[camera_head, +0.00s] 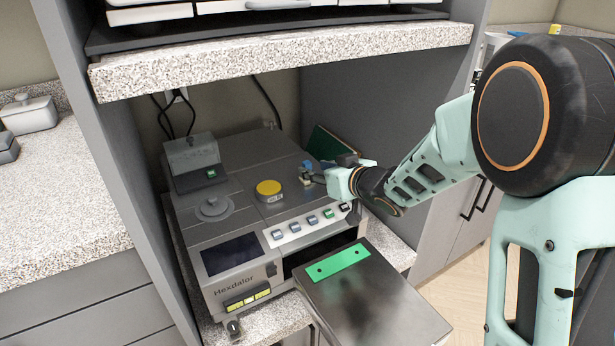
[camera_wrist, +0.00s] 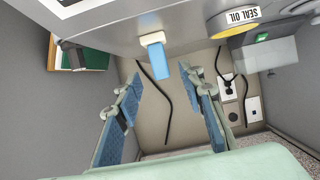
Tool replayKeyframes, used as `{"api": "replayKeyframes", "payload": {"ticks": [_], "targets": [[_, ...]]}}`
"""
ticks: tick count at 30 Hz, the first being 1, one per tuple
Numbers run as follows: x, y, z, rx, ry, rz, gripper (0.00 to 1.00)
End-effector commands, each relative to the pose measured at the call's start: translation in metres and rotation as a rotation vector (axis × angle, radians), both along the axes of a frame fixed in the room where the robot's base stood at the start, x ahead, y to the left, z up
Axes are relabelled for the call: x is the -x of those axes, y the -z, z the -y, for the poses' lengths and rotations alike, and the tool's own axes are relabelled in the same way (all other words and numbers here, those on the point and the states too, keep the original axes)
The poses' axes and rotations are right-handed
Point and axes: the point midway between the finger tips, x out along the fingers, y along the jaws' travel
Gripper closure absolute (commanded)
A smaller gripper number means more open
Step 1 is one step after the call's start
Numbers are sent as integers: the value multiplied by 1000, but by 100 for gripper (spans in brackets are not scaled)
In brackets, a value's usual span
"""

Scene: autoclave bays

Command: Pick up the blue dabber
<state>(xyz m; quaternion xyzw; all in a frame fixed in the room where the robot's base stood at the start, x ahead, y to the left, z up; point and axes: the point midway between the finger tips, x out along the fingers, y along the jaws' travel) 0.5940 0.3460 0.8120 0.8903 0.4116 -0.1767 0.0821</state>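The blue dabber (camera_wrist: 155,60) has a blue body and a pale collar and stands on the machine top, which looks inverted in the wrist view. In the head view a small blue shape with a pale base, which looks like the dabber (camera_head: 307,167), stands near the machine's right rear. My gripper (camera_wrist: 160,80) is open, with a blue-padded finger on either side of the view. The dabber lies ahead between the fingertips, with gaps on both sides and no contact visible. In the head view my gripper (camera_head: 325,171) is just right of the dabber, its fingers partly hidden.
A yellow seal oil cap (camera_head: 269,189) sits left of the dabber on the grey machine (camera_head: 225,235). A clear-lidded box (camera_head: 194,160) is farther left. A green binder (camera_head: 326,142) leans behind. A granite shelf (camera_head: 285,60) overhangs, and a side panel (camera_head: 385,85) bounds the right.

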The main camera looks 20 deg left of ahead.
Motion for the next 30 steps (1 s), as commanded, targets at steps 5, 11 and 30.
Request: {"api": "replayKeyframes", "payload": {"ticks": [5,11,30], "targets": [[-8,10,-11,1,0,0,64],[-25,22,-32,2,0,-1,64],[-32,23,-39,1,2,-1,95]]}}
